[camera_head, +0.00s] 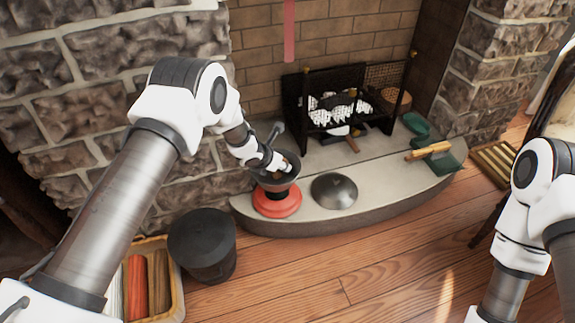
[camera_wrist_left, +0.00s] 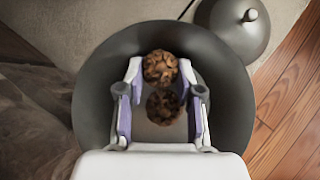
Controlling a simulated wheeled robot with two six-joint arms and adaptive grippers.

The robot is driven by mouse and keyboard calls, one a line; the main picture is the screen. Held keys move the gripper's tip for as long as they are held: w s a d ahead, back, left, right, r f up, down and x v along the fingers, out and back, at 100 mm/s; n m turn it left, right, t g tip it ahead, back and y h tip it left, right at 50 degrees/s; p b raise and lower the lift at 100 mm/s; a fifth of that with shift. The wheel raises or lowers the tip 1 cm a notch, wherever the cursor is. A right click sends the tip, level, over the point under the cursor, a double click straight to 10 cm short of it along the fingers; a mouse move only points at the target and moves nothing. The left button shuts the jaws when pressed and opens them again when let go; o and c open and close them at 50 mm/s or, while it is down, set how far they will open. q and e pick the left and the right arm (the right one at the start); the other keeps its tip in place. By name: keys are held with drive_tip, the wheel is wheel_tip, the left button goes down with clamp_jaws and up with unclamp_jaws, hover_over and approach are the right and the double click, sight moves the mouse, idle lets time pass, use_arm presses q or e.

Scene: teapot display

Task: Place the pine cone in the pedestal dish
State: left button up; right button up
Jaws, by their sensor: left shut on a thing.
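The pedestal dish (camera_head: 284,188) is a dark grey bowl on the hearth, above a round red base. In the left wrist view its wide grey rim (camera_wrist_left: 235,110) fills the middle. My left gripper (camera_head: 275,164) reaches into the bowl's mouth from above. In the wrist view this gripper (camera_wrist_left: 160,75) is shut on a brown pine cone (camera_wrist_left: 159,66), held between its fingertips over the bowl. A darker brown round shape shows below the cone inside the dish; I cannot tell whether it is another cone or a reflection. My right gripper is out of view.
A grey domed lid (camera_head: 334,191) lies just right of the dish, with its knob visible in the wrist view (camera_wrist_left: 250,15). A black fire grate (camera_head: 345,100) stands behind. A dark bucket (camera_head: 203,246) and a wooden crate (camera_head: 178,290) are on the floor at front left.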

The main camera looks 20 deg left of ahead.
use_arm(q)
drive_tip(key=shift+a+r, duration=0.15)
drive_tip(key=shift+r, duration=0.05)
drive_tip(key=shift+f+b, duration=0.3)
drive_tip(key=shift+f, duration=0.05)
drive_tip(key=o, duration=1)
drive_tip(key=shift+r, duration=0.2)
